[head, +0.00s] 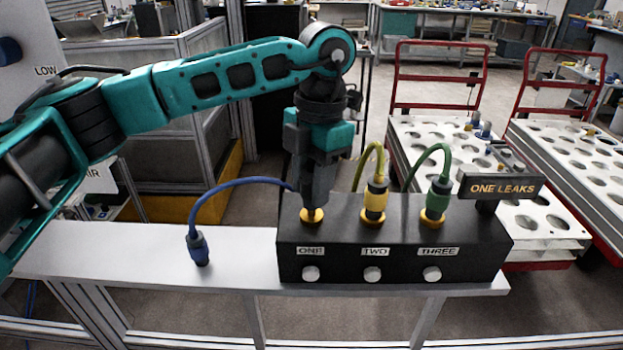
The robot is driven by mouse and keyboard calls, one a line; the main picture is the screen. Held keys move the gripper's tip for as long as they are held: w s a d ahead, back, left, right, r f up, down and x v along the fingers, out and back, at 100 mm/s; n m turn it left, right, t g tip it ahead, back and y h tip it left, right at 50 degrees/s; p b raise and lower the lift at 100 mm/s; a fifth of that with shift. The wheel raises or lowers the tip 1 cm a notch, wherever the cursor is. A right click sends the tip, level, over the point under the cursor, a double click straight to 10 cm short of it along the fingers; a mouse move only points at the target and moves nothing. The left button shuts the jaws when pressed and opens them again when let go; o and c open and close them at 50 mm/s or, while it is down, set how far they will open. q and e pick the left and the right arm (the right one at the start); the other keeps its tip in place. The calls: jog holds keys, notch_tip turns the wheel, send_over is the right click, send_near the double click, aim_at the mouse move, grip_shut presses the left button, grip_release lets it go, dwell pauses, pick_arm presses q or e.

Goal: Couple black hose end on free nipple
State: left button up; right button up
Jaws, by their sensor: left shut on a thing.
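My left gripper (314,196) points straight down over port ONE of the black block (342,252). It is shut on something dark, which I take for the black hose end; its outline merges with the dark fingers. Below the fingertips is the brass nipple (312,216) of port ONE. The fingers hide its top, so I cannot tell whether the held thing is seated on it. A yellow hose end (376,198) stands upright on port TWO and a green hose end (437,200) on port THREE. My right gripper is not in view.
A blue hose end (198,248) stands loose on the pale bench (130,250), left of the block. Its hose arches to behind my left gripper. A sign (500,187) reading "ONE LEAKS" stands at the block's right. White racks (550,232) with red frames stand behind at right.

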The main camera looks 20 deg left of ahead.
pick_arm(q)
jog(key=shift+f+b, duration=0.65)
jog(key=shift+f, duration=0.35)
jog(key=o, duration=1.1)
jog(key=shift+c, duration=0.2)
jog(key=shift+r, duration=0.1)
notch_tip(320, 180, up, 13)
jog(key=w+p, duration=0.1)
jog(key=shift+w+d, duration=0.15)
jog(key=shift+d, duration=0.3)
